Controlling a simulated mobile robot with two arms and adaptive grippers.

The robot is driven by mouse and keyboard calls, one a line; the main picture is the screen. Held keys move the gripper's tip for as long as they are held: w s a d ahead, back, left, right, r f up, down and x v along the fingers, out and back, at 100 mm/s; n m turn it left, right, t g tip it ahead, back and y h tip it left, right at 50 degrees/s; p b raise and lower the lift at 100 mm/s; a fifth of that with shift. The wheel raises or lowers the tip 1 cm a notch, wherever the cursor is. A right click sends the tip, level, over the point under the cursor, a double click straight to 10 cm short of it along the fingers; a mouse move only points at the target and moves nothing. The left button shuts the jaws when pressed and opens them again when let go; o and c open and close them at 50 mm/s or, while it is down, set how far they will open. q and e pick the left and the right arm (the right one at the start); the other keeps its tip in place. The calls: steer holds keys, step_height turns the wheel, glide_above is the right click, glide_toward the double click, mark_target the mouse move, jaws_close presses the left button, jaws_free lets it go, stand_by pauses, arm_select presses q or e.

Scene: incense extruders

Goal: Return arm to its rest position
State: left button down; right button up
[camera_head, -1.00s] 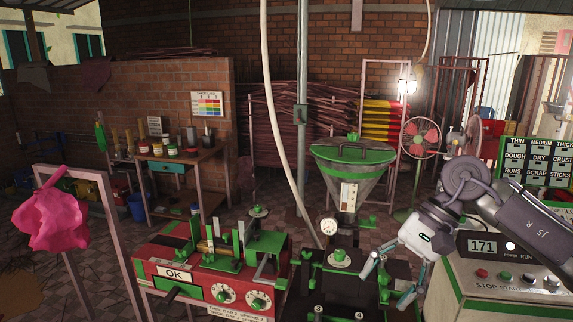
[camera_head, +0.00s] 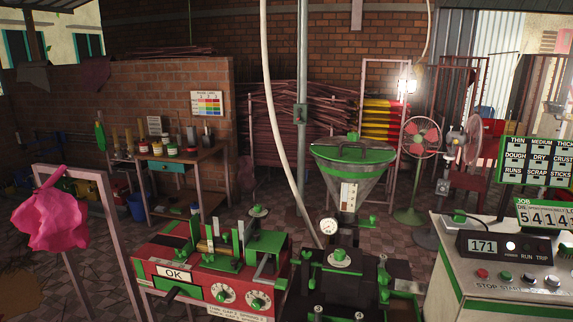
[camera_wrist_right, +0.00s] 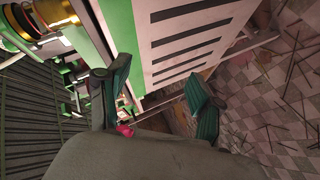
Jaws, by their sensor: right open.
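My right gripper (camera_wrist_right: 155,98) shows only in the right wrist view. Its two green-grey fingers are spread apart with nothing between them. A white and green cabinet side with dark vent slots (camera_wrist_right: 185,45) is just beyond the fingers, and the tiled floor lies to the right. In the head view neither of my arms is in sight. The control console (camera_head: 500,275) stands at the right, its display reading 171. My left gripper is out of view.
A red and green machine (camera_head: 200,262) stands at front centre-left. A green-topped hopper (camera_head: 352,165) rises behind a dark machine bed (camera_head: 350,285). A pink cloth (camera_head: 50,222) hangs on a frame (camera_head: 110,225) at left. Fans (camera_head: 421,138) stand at the back right.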

steer(key=s+d+f+m+g+h, duration=0.25)
steer(key=s+f+m, duration=0.25)
steer(key=s+f, duration=0.5)
steer(key=s+f+m+g, duration=0.3)
steer(key=s+f, duration=0.1)
steer(key=s, duration=0.8)
steer(key=s+f+m+g+h, duration=0.1)
steer(key=s+f+m+g, duration=0.2)
steer(key=s, duration=0.9)
steer(key=s+f+m+g+h, duration=0.1)
steer(key=s+f+m+g, duration=0.2)
steer(key=s+f, duration=0.4)
steer(key=s, duration=0.6)
steer(key=shift+w, duration=0.1)
